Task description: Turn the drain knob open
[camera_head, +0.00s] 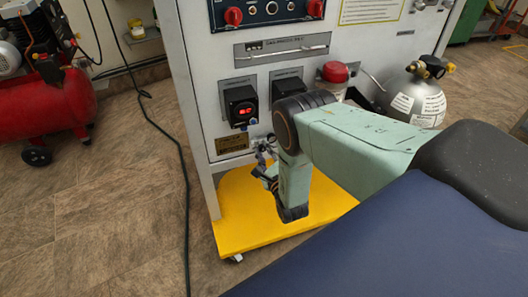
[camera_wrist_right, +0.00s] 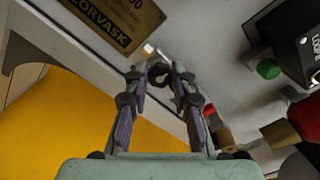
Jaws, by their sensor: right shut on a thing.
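My right gripper (camera_head: 264,153) is at the lower front of the white panel, just above the yellow base. In the right wrist view the two fingers (camera_wrist_right: 158,74) close on a small dark round part, which I take to be the drain knob (camera_wrist_right: 157,70). A short bright metal piece (camera_wrist_right: 148,49) shows just beyond the fingertips. The fingers hide much of the knob, and its turn angle cannot be told. In the head view my arm and gripper mostly cover this spot. My left gripper is not in view.
A brass plate (camera_head: 232,143) and a box with a red display (camera_head: 241,107) are near the gripper. A green knob (camera_wrist_right: 268,69) and a red part (camera_wrist_right: 304,117) lie to the right in the wrist view. The yellow base (camera_head: 235,222) juts out below. A black cable (camera_head: 184,190) crosses the floor.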

